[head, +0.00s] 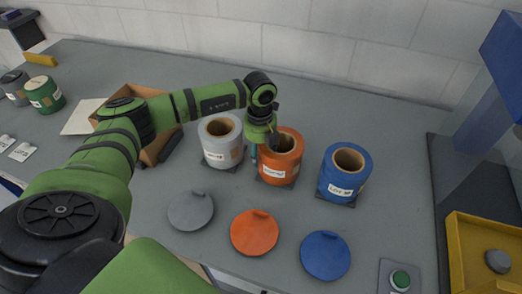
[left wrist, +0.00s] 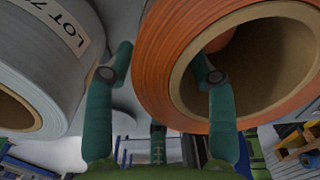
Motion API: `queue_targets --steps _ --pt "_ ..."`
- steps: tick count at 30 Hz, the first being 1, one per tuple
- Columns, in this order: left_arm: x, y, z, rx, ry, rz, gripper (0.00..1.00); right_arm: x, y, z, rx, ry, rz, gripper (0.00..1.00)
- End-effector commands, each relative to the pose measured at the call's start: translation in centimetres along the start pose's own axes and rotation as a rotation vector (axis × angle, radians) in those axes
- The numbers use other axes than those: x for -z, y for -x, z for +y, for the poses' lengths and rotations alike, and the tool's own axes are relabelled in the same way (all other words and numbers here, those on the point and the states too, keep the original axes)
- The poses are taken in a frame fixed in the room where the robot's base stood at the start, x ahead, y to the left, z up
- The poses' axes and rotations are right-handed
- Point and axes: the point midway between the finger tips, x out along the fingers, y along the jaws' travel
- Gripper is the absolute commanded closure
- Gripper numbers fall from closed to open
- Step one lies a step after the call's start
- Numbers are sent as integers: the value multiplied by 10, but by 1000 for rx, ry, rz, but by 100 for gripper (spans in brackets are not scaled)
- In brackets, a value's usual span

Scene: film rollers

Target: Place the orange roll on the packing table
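The orange roll (head: 281,169) stands upright on the grey table (head: 405,180), between a white roll (head: 220,153) and a blue roll (head: 343,183). My left gripper (head: 263,148) points down at the orange roll's left side. In the left wrist view the gripper (left wrist: 162,68) has its fingers apart. One finger is in the gap between the white and orange rolls; the other is at the hollow core, with the orange roll's wall (left wrist: 152,75) between them. Firm contact on both sides does not show. My right gripper is not in view.
Grey, orange (head: 254,232) and blue (head: 325,255) discs lie in front of the rolls. A cardboard box (head: 160,146) and green roll (head: 45,95) are at left. A yellow tray (head: 455,250) and green button (head: 400,279) are at right. Table space right of the blue roll is clear.

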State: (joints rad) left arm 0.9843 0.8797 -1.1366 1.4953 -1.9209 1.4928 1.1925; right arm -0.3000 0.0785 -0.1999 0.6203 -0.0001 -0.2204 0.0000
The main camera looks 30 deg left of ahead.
Motion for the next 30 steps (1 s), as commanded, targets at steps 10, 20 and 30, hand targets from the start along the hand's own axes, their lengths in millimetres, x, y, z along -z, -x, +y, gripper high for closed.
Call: queue_targets --steps 10,20,30 --pt "-1 27 -1 4 -1 -4 44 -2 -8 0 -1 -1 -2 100" --pt "-1 96 -1 4 -1 -4 44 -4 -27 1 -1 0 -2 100" --pt "0 123 0 0 -1 0 44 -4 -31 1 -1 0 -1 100"
